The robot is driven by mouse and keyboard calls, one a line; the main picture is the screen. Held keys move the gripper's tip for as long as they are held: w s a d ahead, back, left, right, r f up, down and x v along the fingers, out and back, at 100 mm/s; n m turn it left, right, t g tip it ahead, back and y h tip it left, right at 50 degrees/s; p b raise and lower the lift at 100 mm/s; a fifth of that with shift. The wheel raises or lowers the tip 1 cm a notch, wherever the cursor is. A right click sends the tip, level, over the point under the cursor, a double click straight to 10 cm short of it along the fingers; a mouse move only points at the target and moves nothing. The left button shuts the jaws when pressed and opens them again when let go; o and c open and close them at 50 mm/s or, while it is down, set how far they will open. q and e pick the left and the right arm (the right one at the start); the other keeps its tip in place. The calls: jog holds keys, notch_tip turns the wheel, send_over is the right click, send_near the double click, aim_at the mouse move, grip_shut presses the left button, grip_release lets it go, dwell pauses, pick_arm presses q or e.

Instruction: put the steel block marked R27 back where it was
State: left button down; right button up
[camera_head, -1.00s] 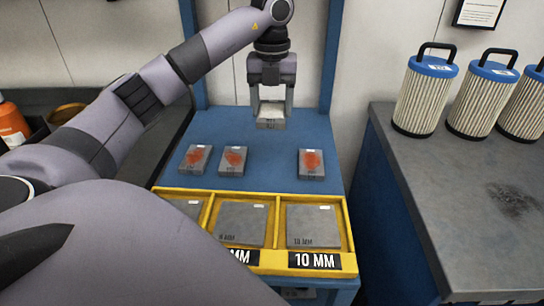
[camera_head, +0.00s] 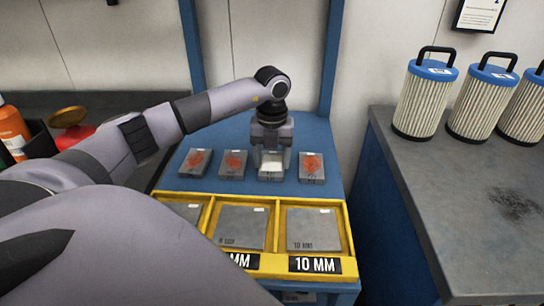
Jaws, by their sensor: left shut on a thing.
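My left gripper (camera_head: 271,160) points down over the blue table (camera_head: 225,135) and is shut on a steel block (camera_head: 271,175). This block is in the gap between two others in a row, level with them; I cannot tell whether it touches the table. To its left lie two grey steel blocks with red-orange patches, one at the far left (camera_head: 195,163) and one beside the gap (camera_head: 233,165). A third such block (camera_head: 312,168) lies to its right. The markings on the blocks are too small to read, so R27 cannot be made out. My right gripper is not in view.
A yellow tray (camera_head: 350,240) with grey plates in compartments stands in front of the row, one labelled 10 MM. On the right, a grey-topped counter (camera_head: 440,185) bears filter cartridges (camera_head: 425,100) with blue caps. An orange bottle (camera_head: 12,130) stands at far left.

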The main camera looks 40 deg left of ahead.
aim_at(272, 163)
pick_arm(q)
jog(key=shift+c, duration=1)
grip_release()
notch_tip(272, 163, up, 12)
jog(key=shift+b, duration=0.3)
jog(key=shift+d, duration=0.1)
